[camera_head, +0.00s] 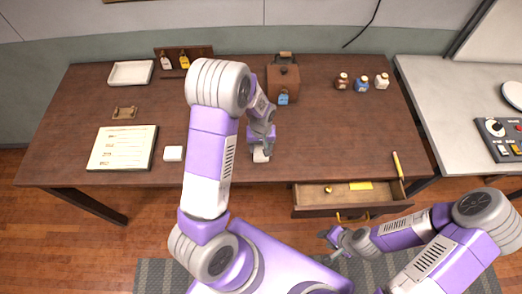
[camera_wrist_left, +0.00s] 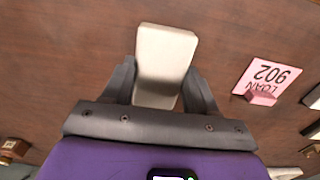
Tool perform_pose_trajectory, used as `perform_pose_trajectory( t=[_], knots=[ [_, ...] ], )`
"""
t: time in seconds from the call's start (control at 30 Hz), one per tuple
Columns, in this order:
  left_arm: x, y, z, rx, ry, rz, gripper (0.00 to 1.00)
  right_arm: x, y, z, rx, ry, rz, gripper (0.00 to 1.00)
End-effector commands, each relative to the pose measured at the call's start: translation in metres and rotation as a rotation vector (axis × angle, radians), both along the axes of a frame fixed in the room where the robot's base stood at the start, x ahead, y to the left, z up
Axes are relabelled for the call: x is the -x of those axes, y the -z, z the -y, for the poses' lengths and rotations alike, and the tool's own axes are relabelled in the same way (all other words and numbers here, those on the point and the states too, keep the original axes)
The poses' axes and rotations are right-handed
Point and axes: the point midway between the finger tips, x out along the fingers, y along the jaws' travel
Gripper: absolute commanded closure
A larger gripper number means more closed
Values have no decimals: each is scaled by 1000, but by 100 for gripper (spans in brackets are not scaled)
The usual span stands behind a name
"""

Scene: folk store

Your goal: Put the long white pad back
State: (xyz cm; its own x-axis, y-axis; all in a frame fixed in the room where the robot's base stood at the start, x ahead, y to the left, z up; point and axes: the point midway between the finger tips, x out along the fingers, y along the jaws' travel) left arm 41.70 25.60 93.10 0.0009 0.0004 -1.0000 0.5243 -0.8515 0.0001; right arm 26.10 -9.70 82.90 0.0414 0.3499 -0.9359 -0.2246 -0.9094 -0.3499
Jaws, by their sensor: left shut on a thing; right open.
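The long white pad (camera_wrist_left: 165,62) is between the fingers of my left gripper (camera_wrist_left: 160,90) in the left wrist view, its far end sticking out past the fingertips. In the head view the pad's end (camera_head: 260,156) shows below my left gripper (camera_head: 262,148), over the front part of the brown table. I cannot tell whether the pad touches the tabletop. My right gripper (camera_head: 336,238) is open and empty, in front of the table and below the open drawer (camera_head: 310,204).
A small white block (camera_head: 173,153) and a document board (camera_head: 123,148) lie on the left. A white tray (camera_head: 131,73), brown bag (camera_head: 283,84) and several small bottles (camera_head: 361,84) stand farther back. A pink LOAN card (camera_wrist_left: 267,76) shows beside the pad. The table's right-centre is clear.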

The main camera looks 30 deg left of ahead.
Motion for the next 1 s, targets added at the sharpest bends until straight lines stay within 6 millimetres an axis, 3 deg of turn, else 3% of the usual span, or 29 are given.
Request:
perform_pose_trajectory(
  t=[0.2, 0.57, 0.6, 0.73, 0.77, 1.0],
  knots=[
    [1, 30, 0, 0, 2, -2, 71, 0, 2, 0, 0, 0, 0, 57],
    [0, 35, 0, 0, 2, 0, 71, 0, 6, 0, 0, 0, 0, 57],
    [0, 35, 0, 0, 2, 0, 41, 0, 6, 0, 0, 0, 0, 57],
    [0, 34, 0, 0, 2, 0, 21, 0, 5, 0, 0, 0, 0, 57],
    [0, 34, 0, 0, 2, 0, 17, 0, 5, 0, 0, 0, 0, 57],
    [0, 34, 0, 0, 2, 0, 17, 0, 5, 0, 0, 0, 0, 57]
  ],
)
